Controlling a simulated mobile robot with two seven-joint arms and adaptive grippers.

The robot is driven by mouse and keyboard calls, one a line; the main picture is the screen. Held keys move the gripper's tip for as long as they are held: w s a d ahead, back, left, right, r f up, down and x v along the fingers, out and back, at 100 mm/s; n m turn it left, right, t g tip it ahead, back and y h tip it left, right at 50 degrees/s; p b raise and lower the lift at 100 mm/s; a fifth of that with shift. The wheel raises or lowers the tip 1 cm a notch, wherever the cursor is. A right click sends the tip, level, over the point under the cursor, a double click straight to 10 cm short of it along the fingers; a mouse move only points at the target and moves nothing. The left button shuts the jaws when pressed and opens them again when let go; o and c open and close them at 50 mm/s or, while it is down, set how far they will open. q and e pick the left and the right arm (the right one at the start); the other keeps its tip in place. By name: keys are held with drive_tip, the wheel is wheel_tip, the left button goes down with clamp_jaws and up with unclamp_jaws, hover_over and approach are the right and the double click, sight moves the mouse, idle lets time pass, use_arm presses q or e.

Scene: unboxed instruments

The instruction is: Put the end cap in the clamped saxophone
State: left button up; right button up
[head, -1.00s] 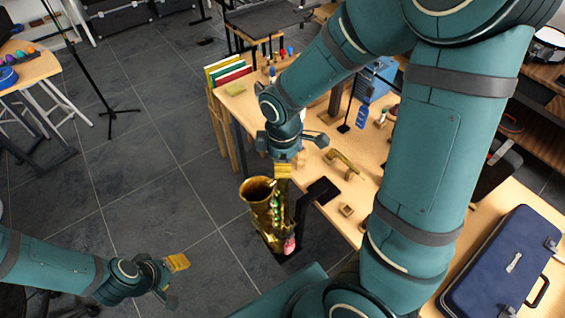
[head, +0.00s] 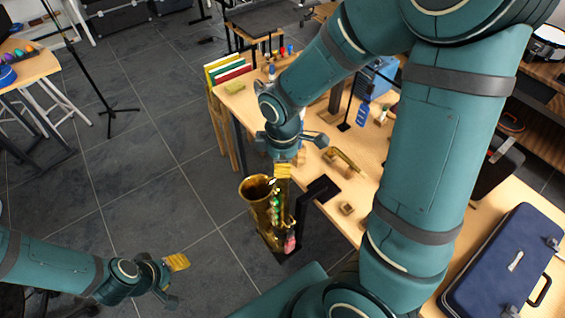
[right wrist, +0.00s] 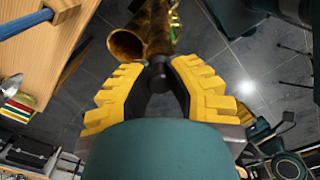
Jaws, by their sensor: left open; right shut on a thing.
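The brass saxophone (head: 262,208) stands upright at the table's front edge, held at a black clamp stand (head: 318,190), its wide bell facing up. My right gripper (head: 283,171) is just above it, beside the bell's rim. In the right wrist view, the yellow-padded fingers (right wrist: 158,85) are shut on a small dark knob-like piece, the end cap (right wrist: 158,76). The saxophone bell (right wrist: 126,45) shows just beyond it. Whether the cap touches the saxophone I cannot tell. My left gripper (head: 175,277) is open and empty, over the floor at lower left.
The wooden table (head: 326,215) holds a brass neck piece (head: 345,160), a small wooden block (head: 346,208) and a blue case (head: 505,265) at right. Coloured folders (head: 228,70) stand at the table's far left corner. The floor left of the saxophone is clear.

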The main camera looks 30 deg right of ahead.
idle(0.4)
drive_tip(key=o, duration=0.8)
drive_tip(key=shift+o, duration=0.4)
drive_tip(key=shift+r+p, duration=2.55)
drive_tip(key=shift+r, duration=0.5)
drive_tip(key=shift+f, duration=0.1)
